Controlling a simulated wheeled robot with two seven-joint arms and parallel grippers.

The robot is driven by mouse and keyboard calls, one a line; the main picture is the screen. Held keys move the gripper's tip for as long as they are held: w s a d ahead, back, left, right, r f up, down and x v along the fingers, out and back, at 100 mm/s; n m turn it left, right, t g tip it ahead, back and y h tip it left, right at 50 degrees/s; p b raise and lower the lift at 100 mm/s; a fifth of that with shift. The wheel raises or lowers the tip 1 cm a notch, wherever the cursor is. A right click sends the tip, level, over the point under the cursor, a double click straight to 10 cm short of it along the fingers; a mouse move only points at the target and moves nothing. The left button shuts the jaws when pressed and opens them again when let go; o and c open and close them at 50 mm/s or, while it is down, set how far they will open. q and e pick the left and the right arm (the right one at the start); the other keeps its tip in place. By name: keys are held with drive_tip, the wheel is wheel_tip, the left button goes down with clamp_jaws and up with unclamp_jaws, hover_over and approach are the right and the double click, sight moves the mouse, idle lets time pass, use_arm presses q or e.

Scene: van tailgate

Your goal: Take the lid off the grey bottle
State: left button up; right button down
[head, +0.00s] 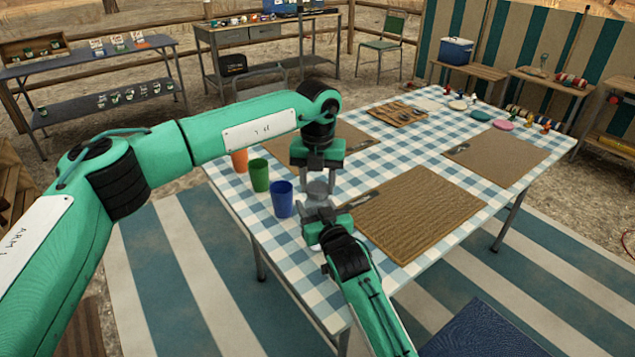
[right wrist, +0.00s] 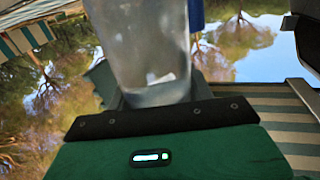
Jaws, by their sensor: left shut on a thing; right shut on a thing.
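The grey bottle (head: 318,188) is translucent and stands between my two grippers at the near left part of the table. My left gripper (head: 317,172) comes down from above and is shut at the bottle's top, where the lid is; the lid itself is hidden between its fingers. My right gripper (head: 318,212) is shut on the bottle's lower part from the near side. In the right wrist view the bottle (right wrist: 148,45) fills the space between the fingers. I cannot tell whether the lid is apart from the bottle, or whether the bottle touches the table.
Blue (head: 281,199), green (head: 259,175) and orange (head: 239,160) cups stand just left of the bottle on the checked tablecloth (head: 300,262). A woven placemat (head: 425,212) with cutlery lies to the right. Plates and small items are at the far end.

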sight(318, 187)
use_arm(q)
drive_tip(key=n, duration=0.6)
drive_tip(key=shift+n, duration=0.4)
drive_tip(key=shift+r, duration=0.1)
drive_tip(key=shift+r, duration=1.05)
drive_tip(key=shift+r, duration=0.1)
drive_tip(key=shift+r, duration=1.9)
use_arm(e)
drive_tip(key=shift+c, duration=2.4)
unclamp_jaws()
